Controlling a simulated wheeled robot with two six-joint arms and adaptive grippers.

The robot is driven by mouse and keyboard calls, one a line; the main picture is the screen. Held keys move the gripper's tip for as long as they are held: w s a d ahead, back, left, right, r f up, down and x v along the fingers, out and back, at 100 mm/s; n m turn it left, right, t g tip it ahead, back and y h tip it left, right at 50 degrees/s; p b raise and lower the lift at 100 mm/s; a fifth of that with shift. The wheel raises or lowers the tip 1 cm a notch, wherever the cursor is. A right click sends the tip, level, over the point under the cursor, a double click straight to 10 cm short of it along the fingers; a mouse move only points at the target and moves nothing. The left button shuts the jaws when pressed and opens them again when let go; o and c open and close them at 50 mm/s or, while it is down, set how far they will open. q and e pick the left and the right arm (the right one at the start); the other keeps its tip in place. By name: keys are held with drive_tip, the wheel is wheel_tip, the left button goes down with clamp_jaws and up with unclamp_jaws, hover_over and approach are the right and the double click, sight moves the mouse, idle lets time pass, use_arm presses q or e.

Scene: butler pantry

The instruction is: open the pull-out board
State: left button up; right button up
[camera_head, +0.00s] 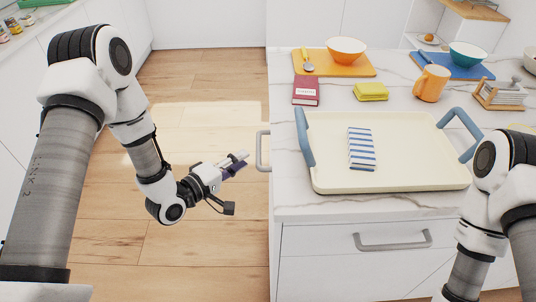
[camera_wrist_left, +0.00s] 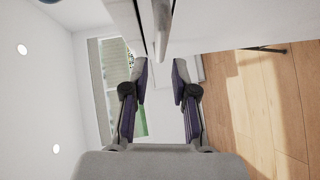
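A grey bar handle (camera_head: 263,150) sticks out from the left side of the counter; this seems to be the pull-out board's handle. The board's own face is hidden from the head view. My left gripper (camera_head: 240,163) is just left of the handle, pointing at it, with a small gap between them. In the left wrist view, my left gripper (camera_wrist_left: 161,70) has its two fingers apart with nothing between them. A grey handle bar (camera_wrist_left: 162,30) shows just ahead, lined up with the gap. My right arm comes in at the lower right; its gripper is out of view.
The marble counter (camera_head: 290,205) holds a cream tray (camera_head: 420,150) with blue handles and a striped cloth (camera_head: 361,150). A front drawer handle (camera_head: 393,241) faces me. A red book (camera_head: 306,91) and orange mug (camera_head: 431,83) stand behind. The wooden floor (camera_head: 195,255) at left is clear.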

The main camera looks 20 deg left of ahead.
sight(258, 148)
use_arm(q)
drive_tip(key=x, duration=0.6)
drive_tip(key=shift+d+p, duration=0.3)
drive_tip(key=shift+p, duration=0.05)
drive_tip(key=shift+w+f, duration=0.1)
drive_tip(key=shift+w, duration=0.4)
clamp_jaws()
use_arm(e)
drive_tip(key=shift+r, duration=0.35)
